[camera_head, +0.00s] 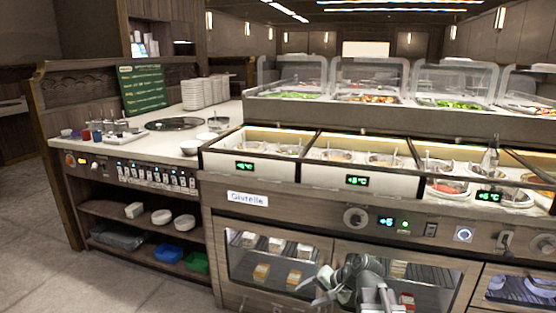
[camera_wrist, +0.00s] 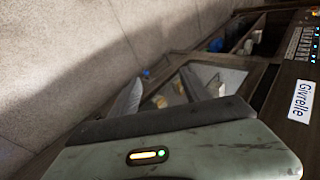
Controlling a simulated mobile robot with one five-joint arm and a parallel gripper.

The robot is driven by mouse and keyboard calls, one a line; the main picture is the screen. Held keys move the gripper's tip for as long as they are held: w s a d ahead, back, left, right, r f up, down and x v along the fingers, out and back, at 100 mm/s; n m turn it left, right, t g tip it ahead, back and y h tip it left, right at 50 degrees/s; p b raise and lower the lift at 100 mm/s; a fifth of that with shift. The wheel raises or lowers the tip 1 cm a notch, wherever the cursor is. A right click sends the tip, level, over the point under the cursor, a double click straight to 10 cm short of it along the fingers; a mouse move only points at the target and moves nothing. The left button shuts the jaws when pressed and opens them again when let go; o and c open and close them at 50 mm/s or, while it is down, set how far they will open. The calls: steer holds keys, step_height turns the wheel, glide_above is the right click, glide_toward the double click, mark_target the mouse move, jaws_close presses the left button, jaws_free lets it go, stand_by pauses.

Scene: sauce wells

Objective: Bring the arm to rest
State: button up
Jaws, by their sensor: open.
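My gripper (camera_head: 322,287) is low in the head view, in front of the glass doors of the counter's lower cabinet. In the wrist view its two fingers (camera_wrist: 160,92) stand apart with nothing between them. My arm is folded low beside it, below the counter top. Past the fingers, the wrist view shows the cabinet's glass door (camera_wrist: 210,78) and the tiled floor. From these views I cannot tell whether the gripper touches the cabinet.
The counter front carries a "Givrelle" label (camera_head: 248,198) and a knob (camera_head: 355,218). Sauce wells (camera_head: 360,157) line the top. A plate stack (camera_head: 205,92) and white bowl (camera_head: 191,147) stand at left. Open shelves (camera_head: 140,220) hold bowls and bins. Floor (camera_head: 40,230) at left is clear.

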steer(key=s+a+f+n+g+h, duration=0.2)
steer(key=s+f+n+h, duration=0.15)
steer(key=s, duration=0.25)
steer(key=s+d+f+n+g+h, duration=0.2)
steer(key=s+d+g+h, duration=0.15)
steer(key=s+d, duration=0.4)
step_height(320, 180, up, 38)
steer(key=w+t+p, duration=0.1)
steer(key=w+p, duration=0.1)
steer(key=p, duration=3.6)
steer(key=shift+d+f, duration=0.15)
steer(key=shift+d, duration=0.2)
steer(key=shift+w, duration=0.1)
steer(key=c, duration=0.4)
steer(key=shift+d, duration=0.1)
